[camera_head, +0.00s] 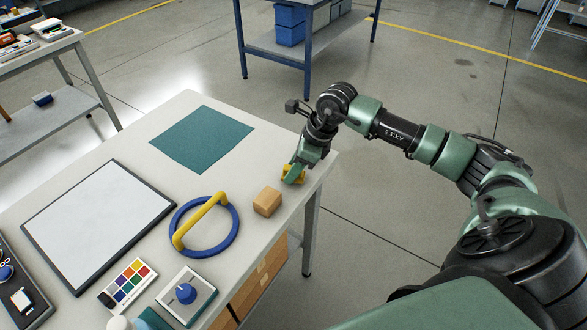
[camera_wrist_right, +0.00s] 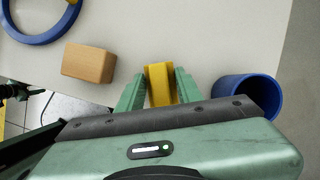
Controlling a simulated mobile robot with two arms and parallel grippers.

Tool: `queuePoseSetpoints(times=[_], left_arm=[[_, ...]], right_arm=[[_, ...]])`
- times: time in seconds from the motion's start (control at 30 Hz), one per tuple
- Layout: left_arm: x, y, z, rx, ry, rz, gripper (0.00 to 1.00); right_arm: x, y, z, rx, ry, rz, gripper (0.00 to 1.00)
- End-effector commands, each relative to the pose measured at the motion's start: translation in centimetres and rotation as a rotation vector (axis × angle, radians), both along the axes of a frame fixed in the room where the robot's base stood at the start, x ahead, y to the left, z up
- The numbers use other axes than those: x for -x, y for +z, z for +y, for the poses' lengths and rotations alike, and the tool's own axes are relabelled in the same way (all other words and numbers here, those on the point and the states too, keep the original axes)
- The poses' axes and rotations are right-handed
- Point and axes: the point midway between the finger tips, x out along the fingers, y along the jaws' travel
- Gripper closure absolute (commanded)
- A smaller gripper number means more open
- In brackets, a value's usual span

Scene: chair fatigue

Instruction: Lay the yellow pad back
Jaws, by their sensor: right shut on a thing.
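My right gripper (camera_head: 293,174) is shut on the yellow pad (camera_wrist_right: 160,82), at the far right corner of the table. In the right wrist view the pad stands between the two green fingertips of the gripper (camera_wrist_right: 160,90). In the head view only small parts of the pad show around the fingers. I cannot tell whether the pad touches the tabletop. My left gripper is not in view.
A wooden block (camera_head: 267,201) and a blue ring with a yellow handle (camera_head: 236,228) lie near the gripper. A blue cylinder (camera_wrist_right: 250,92) is close beside it in the wrist view. A teal mat (camera_head: 202,138) and a white board (camera_head: 97,220) lie further left.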

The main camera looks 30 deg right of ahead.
Motion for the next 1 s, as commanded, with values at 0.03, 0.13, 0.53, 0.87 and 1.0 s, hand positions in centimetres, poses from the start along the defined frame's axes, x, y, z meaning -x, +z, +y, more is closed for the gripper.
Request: queuePoseSetpoints(times=[0.03,0.13,0.53,0.87,1.0], left_arm=[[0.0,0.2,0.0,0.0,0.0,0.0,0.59],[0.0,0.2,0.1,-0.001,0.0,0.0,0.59],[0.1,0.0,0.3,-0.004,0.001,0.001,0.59],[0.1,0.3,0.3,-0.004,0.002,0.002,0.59],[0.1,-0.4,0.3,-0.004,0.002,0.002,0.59]], right_arm=[[0.1,-0.6,0.0,-0.001,-0.001,0.003,0.97],[0.0,-1.0,0.0,0.0,0.0,0.0,0.97],[0.0,-1.1,0.0,0.001,0.0,-0.001,0.43],[0.0,-0.7,0.0,0.001,0.0,-0.001,0.43],[0.4,0.7,-0.6,0.003,0.0,-0.005,0.43]])
